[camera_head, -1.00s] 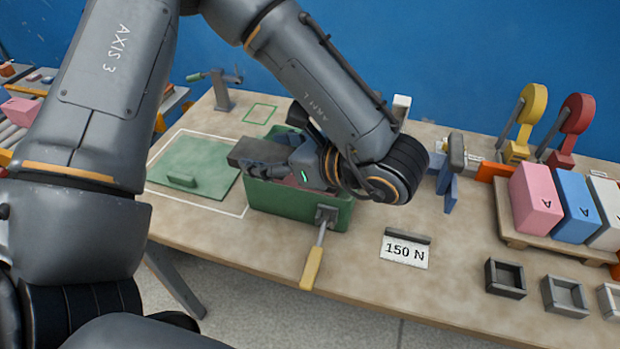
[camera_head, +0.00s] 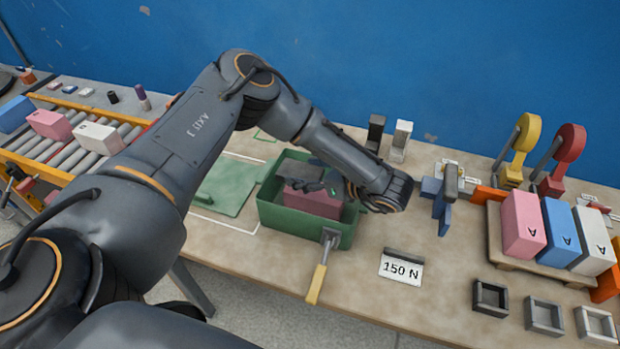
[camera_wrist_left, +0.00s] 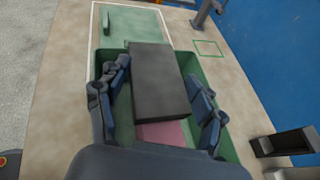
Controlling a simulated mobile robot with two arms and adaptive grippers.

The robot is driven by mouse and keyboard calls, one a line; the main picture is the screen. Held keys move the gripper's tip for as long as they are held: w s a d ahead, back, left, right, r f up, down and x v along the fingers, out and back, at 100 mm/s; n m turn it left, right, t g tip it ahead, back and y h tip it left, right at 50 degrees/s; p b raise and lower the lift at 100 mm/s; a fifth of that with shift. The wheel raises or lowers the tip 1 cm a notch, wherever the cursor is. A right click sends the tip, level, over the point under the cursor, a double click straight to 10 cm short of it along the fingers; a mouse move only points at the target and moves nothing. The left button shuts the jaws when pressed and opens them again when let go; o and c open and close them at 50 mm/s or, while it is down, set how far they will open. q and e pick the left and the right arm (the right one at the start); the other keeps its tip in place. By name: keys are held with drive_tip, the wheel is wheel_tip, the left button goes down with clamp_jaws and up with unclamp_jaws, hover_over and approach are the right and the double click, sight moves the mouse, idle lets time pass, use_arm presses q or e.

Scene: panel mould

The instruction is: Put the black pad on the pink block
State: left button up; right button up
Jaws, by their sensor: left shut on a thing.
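The pink block (camera_head: 312,204) sits inside the open green mould box (camera_head: 350,232). It also shows in the left wrist view (camera_wrist_left: 163,133), partly hidden under the black pad. My left gripper (camera_head: 318,186) reaches into the top of the box from the right. It is shut on the black pad (camera_wrist_left: 158,85), whose dark top lies between the fingers, over the pink block. The arm and fingers hide part of the pad in the head view. I cannot tell whether the pad touches the block. My right gripper is not in view.
A green lid (camera_head: 225,188) lies left of the box. A yellow-handled lever (camera_head: 317,283) sticks out in front. A 150 N sign (camera_head: 401,268) stands to the right. Pink, blue and white blocks stand on a pallet (camera_head: 535,262). A roller conveyor (camera_head: 70,150) is at left.

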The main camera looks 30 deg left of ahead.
use_arm(q)
drive_tip(key=shift+w+a+f, duration=0.15)
drive_tip(key=shift+w+f, duration=0.65)
drive_tip(key=shift+f, duration=0.3)
drive_tip(key=f, duration=0.3)
drive_tip(key=shift+w+f, duration=0.15)
drive_tip(key=shift+w, duration=0.05)
drive_tip(key=shift+b, duration=0.3)
drive_tip(key=shift+f, duration=0.15)
drive_tip(key=o, duration=1.3)
drive_tip(key=shift+c, duration=0.2)
